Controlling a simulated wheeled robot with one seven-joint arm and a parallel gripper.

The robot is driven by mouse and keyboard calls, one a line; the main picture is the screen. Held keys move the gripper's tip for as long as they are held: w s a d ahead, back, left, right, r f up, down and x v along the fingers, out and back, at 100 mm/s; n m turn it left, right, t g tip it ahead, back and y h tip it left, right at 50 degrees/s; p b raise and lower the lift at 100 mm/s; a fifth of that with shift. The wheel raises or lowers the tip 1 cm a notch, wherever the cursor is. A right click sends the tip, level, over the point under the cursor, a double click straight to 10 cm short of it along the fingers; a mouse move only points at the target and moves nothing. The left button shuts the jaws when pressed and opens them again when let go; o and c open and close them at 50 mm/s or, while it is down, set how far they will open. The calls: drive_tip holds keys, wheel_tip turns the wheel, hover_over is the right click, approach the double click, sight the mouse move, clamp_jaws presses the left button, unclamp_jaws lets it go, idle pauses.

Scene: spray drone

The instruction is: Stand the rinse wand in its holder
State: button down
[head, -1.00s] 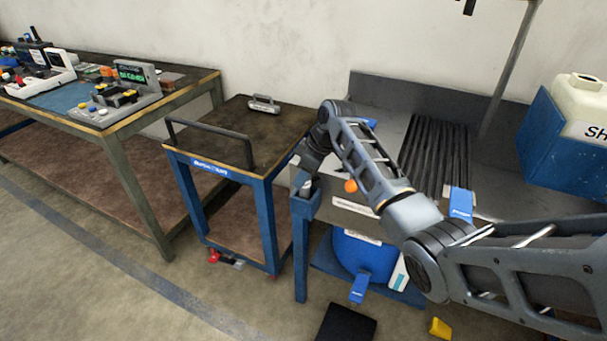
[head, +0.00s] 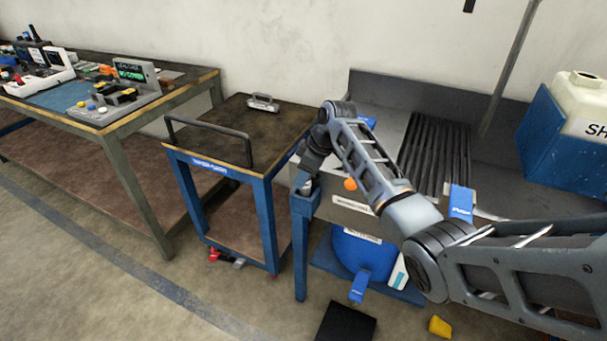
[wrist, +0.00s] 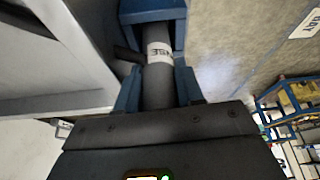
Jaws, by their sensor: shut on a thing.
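The rinse wand is a dark grey tube (wrist: 158,88) with a white label band, seen in the wrist view. My gripper (wrist: 157,92) is shut on it, with one blue finger on each side. The wand's far end reaches between the walls of the blue holder (wrist: 179,12). How deep it sits is hidden. In the head view the blue holder (head: 305,205) is at the sink's left front corner, and my gripper (head: 308,178) is right above it, pointing down. My arm and the holder hide most of the wand there.
A grey sink bench (head: 480,145) with a ribbed drainer lies right of the holder. A blue cart (head: 270,125) with a black handle stands close on the left. A blue drum (head: 362,258) is below the sink.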

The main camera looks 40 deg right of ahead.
drive_tip(key=c, duration=0.6)
unclamp_jaws()
drive_tip(key=shift+d+r, duration=0.1)
drive_tip(key=shift+r, duration=0.2)
drive_tip(key=v, duration=0.7)
drive_tip(key=shift+s, duration=0.2)
